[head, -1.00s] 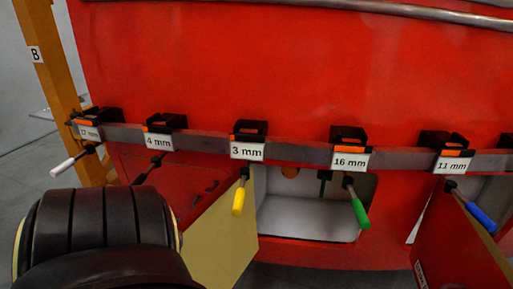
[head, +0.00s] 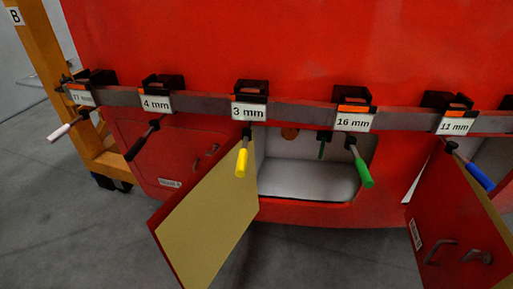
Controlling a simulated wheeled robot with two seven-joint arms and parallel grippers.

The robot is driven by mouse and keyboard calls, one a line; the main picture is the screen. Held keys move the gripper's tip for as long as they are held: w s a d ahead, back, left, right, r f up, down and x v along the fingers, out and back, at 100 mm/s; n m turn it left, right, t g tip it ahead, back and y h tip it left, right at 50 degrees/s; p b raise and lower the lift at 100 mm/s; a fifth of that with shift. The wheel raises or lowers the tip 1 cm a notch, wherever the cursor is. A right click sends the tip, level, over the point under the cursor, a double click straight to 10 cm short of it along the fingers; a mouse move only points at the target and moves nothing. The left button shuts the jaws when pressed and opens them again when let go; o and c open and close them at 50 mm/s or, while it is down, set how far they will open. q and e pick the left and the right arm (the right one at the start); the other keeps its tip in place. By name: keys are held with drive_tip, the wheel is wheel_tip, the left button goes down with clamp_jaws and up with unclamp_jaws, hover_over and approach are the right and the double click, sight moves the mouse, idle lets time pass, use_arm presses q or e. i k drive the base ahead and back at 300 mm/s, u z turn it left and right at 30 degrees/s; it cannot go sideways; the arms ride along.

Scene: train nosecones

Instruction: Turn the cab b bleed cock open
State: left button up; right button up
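A "B" sign (head: 15,16) is on an orange post at the upper left, beside the red nosecone (head: 290,45). An open compartment (head: 300,182) shows below the rail, its tan-lined door (head: 208,215) swung out to the left. Inside, a small dark green handle-like part (head: 321,146) hangs near the top, and a round orange-brown part (head: 289,133) is at the back. I cannot tell whether either is the bleed cock. The rail and hanging handles partly hide the compartment's top. Neither of my grippers is in view.
A grey rail (head: 210,105) carries black holders labelled in mm. Yellow (head: 241,162), green (head: 362,170), blue (head: 480,177), black (head: 137,148) and white (head: 59,133) handles hang from it. A second open red door (head: 450,215) juts out at right. The grey floor is clear.

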sight(324, 137)
drive_tip(key=u, duration=0.25)
drive_tip(key=i, duration=1)
drive_tip(key=z, duration=0.05)
